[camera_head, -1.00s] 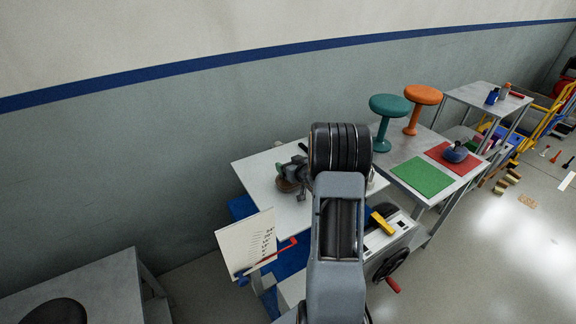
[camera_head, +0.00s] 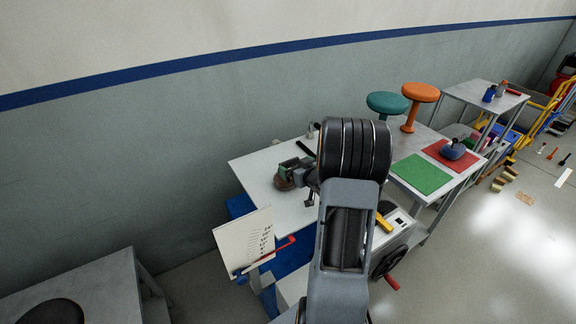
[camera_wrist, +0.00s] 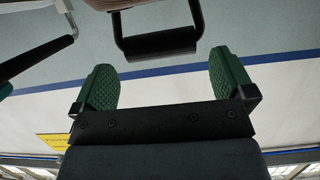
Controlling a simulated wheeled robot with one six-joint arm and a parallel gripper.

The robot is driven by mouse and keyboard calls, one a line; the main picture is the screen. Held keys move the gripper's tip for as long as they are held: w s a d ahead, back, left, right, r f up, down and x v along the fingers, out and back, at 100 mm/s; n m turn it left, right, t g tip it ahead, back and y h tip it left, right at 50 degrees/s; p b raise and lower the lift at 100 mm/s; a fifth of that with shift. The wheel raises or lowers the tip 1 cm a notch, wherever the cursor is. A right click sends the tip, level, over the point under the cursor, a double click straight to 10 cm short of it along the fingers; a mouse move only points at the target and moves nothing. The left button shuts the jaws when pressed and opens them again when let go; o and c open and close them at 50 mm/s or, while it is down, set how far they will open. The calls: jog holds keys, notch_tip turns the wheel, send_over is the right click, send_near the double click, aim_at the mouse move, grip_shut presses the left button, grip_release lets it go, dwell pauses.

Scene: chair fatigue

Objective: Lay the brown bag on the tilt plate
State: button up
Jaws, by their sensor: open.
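My gripper (camera_head: 292,174) is open over the pale plate (camera_head: 258,166), which I take to be the tilt plate. A round brown object (camera_head: 285,183), probably the brown bag, is beside the fingers on or just above the plate; contact is unclear. In the wrist view, the green fingers (camera_wrist: 164,82) are spread with nothing between them. A dark loop with a brownish bar (camera_wrist: 160,42) lies beyond the fingertips, under a brown edge at the top of the picture. It may be the bag's handle. My arm hides part of the plate.
A scale board (camera_head: 243,240) with a red pointer stands at the plate's near left. A crank wheel (camera_head: 388,263) is at the right. Teal (camera_head: 387,103) and orange (camera_head: 420,92) stools stand behind green (camera_head: 421,174) and red (camera_head: 454,157) mats. A grey table (camera_head: 100,280) is at lower left.

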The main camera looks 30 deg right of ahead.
jog(key=v, duration=0.6)
dwell(0.4)
jog(key=shift+a, duration=0.1)
